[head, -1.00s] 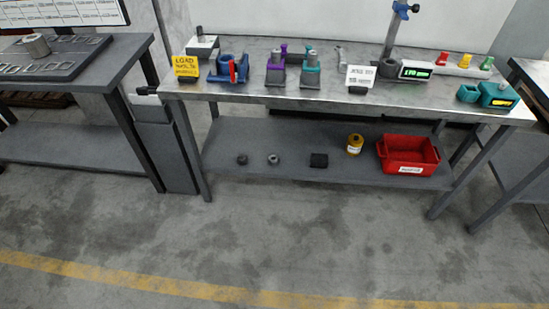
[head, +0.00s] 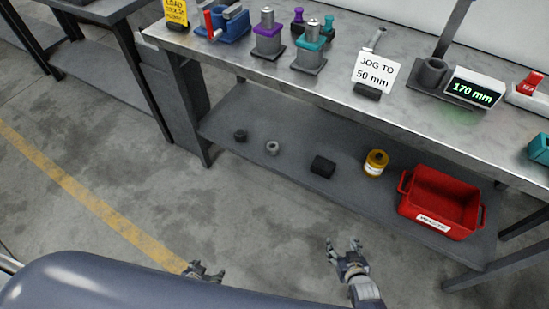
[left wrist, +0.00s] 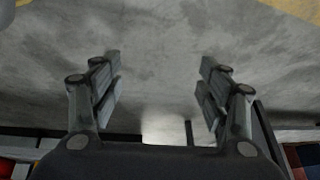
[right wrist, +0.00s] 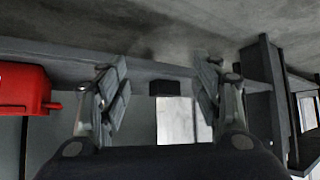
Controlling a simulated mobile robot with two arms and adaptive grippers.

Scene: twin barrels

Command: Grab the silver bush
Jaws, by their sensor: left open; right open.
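A small silver ring (head: 272,148), which looks like the silver bush, lies on the grey lower shelf (head: 235,115) of the bench. A dark ring (head: 240,136) lies to its left, and a black block (head: 322,166) lies to its right. My left gripper (head: 207,268) is low over the floor, in front of the shelf, open and empty. My right gripper (head: 343,243) is also in front of the shelf, open and empty, apart from the ring. In both wrist views the fingers are spread with nothing between them. I cannot make out the silver ring in either wrist view.
A yellow can (head: 376,163) and a red bin (head: 440,203) stand further right on the shelf. The benchtop (head: 330,85) above overhangs it, holding a purple barrel fixture (head: 268,38), a teal one (head: 311,50) and a sign (head: 376,73). A bench leg (head: 190,105) stands left. Floor in front is clear.

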